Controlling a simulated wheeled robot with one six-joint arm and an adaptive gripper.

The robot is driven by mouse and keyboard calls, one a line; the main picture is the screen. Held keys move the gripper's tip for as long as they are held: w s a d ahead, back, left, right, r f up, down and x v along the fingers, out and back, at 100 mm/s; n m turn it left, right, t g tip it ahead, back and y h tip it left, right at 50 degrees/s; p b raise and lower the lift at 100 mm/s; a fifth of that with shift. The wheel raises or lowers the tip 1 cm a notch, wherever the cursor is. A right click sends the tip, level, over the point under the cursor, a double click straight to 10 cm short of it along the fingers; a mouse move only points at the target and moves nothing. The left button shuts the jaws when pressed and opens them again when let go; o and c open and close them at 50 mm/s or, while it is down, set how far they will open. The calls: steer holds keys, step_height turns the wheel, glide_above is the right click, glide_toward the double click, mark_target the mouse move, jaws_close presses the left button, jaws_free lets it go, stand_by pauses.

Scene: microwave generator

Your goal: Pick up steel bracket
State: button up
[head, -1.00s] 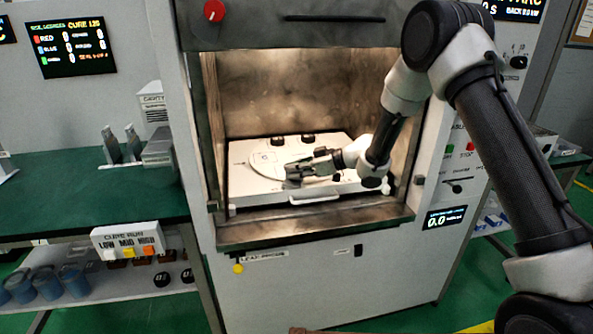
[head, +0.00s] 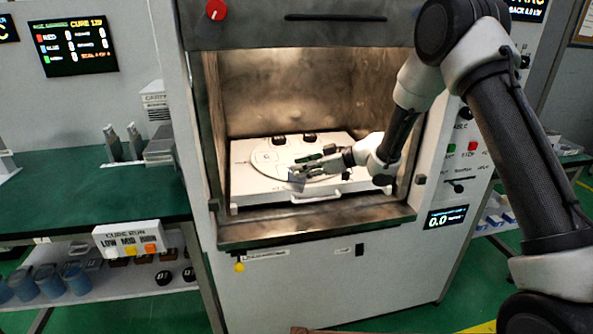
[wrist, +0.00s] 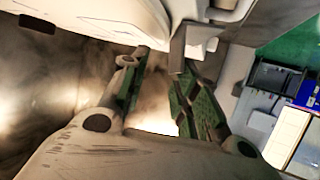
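My gripper (head: 304,165) is inside the open chamber, low over the front of the round plate (head: 262,164) on the white tray. Its two green-padded fingers stand apart in the wrist view (wrist: 160,85), with a clear gap between them. A small grey piece, which looks like the steel bracket (head: 297,179), is at the plate's front edge, beside the fingertips. In the wrist view a grey upright plate, likely the same bracket (wrist: 178,48), is by the tip of the right finger. I cannot tell whether they touch.
The white tray (head: 240,196) has a front handle (head: 316,196). Two dark knobs (head: 294,138) stand at its back. The chamber walls close in on both sides, and a metal sill (head: 310,232) runs along the front. A green bench (head: 90,200) is at left.

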steer(key=v, duration=0.9)
steer(key=shift+d, duration=0.25)
steer(key=shift+s+r, duration=0.1)
steer(key=shift+r, duration=0.05)
steer(key=shift+c, duration=0.2)
